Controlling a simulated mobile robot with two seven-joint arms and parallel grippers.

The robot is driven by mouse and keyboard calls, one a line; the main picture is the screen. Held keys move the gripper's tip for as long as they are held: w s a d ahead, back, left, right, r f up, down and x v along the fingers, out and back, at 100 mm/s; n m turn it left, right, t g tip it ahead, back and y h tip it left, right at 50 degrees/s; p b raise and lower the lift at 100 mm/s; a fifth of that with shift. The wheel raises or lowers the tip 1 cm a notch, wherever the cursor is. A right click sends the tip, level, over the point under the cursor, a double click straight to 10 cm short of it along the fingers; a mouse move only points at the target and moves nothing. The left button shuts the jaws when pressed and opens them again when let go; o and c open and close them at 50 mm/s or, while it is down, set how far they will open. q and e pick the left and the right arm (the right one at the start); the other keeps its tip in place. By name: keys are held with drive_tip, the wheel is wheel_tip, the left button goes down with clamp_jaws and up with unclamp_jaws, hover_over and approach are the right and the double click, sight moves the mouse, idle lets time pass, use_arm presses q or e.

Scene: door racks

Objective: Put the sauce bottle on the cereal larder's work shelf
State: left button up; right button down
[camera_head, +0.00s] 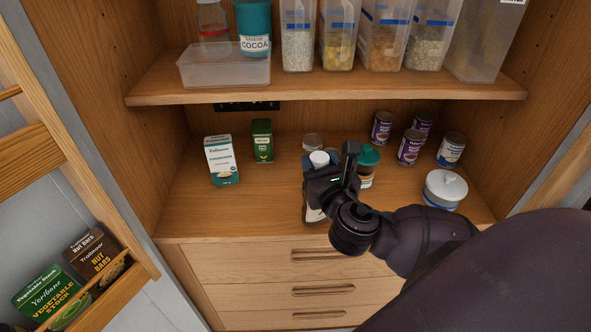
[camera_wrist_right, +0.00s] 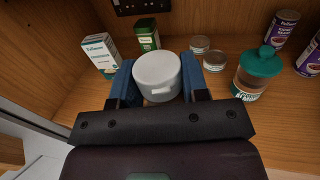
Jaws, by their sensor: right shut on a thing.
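My right gripper (camera_head: 322,172) is shut on the sauce bottle (camera_head: 314,214), which has a white cap and a dark body. In the right wrist view its white cap (camera_wrist_right: 157,72) sits between the two blue finger pads. The bottle is roughly upright over the front part of the wooden work shelf (camera_head: 264,205). I cannot tell whether its base touches the wood. My gripper and wrist hide most of its body. My left gripper is not in view.
A teal-lidded jar (camera_head: 367,162) stands just right of the gripper. Small tins, several purple cans (camera_head: 410,147) and a white lidded pot (camera_head: 444,189) stand around. Two cartons (camera_head: 221,160) stand at left. An upper shelf (camera_head: 330,88) overhangs. The shelf's front left is clear.

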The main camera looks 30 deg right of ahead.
drive_tip(key=shift+w+d+r, duration=0.2)
drive_tip(key=shift+w+d, duration=0.1)
drive_tip(key=shift+w, duration=0.25)
drive_tip(key=f+b+x, duration=0.1)
drive_tip(key=b+x, duration=0.1)
drive_tip(key=x, duration=0.6)
drive_tip(key=f+b+x, duration=0.2)
drive_tip(key=x, duration=0.6)
drive_tip(key=shift+w+f+b, duration=0.3)
drive_tip(key=shift+w+b, duration=0.1)
drive_tip(key=c, duration=0.6)
unclamp_jaws()
drive_tip(key=shift+f, duration=0.2)
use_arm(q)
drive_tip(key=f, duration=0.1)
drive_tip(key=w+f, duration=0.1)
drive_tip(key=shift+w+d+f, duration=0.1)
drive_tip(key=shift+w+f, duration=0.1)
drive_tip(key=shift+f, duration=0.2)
